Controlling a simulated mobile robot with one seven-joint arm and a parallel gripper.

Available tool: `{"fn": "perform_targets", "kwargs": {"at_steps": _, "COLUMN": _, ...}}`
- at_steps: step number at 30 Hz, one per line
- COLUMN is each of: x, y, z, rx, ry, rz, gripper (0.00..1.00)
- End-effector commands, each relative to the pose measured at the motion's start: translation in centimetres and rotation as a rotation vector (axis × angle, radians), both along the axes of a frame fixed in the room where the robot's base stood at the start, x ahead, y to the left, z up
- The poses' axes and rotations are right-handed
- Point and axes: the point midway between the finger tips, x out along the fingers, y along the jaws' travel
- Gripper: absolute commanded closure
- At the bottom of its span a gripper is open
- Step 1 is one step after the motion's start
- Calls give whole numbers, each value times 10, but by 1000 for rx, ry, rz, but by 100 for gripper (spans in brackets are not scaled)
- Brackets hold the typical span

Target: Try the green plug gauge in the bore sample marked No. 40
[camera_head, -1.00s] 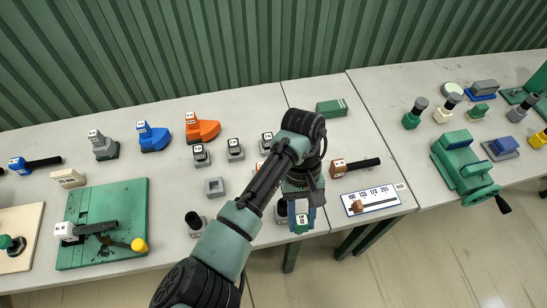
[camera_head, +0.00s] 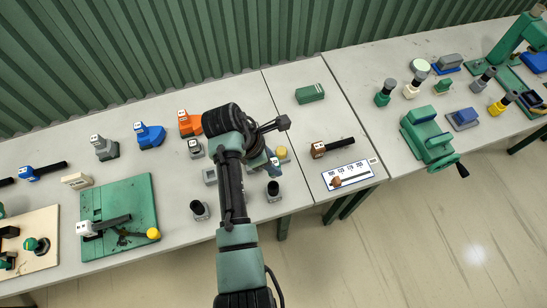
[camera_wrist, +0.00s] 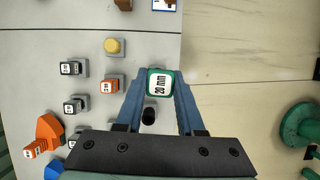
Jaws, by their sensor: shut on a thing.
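My gripper (camera_wrist: 160,88) is shut on the green plug gauge (camera_wrist: 160,82), whose white top label reads "20 mm" in the wrist view. It hangs over the table's front edge area; in the head view the arm and fingers mostly hide it. A black-topped piece (camera_wrist: 148,116) shows just beside it, and it appears in the head view too (camera_head: 273,188). A grey block (camera_head: 210,176), partly cut off by my arm, stands to the left. Another block with a black top (camera_head: 199,210) stands nearer the front. I cannot read a No. 40 mark on any of them.
Grey blocks hold dark gauges (camera_wrist: 72,68), an orange gauge (camera_wrist: 112,85) and a yellow one (camera_wrist: 114,46). Orange (camera_head: 190,123) and blue (camera_head: 149,135) pieces stand behind. A green plate (camera_head: 119,205) lies left; a green box (camera_head: 310,94) and scale board (camera_head: 348,177) lie right.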

Motion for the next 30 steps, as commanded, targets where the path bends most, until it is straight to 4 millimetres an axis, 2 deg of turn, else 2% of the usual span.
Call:
{"fn": "perform_targets", "kwargs": {"at_steps": 24, "x": 1, "y": 0, "z": -51, "rx": 0, "ry": -3, "rz": -4, "gripper": 100}}
{"fn": "perform_targets", "kwargs": {"at_steps": 30, "x": 1, "y": 0, "z": -57, "rx": 0, "ry": -3, "rz": -4, "gripper": 100}}
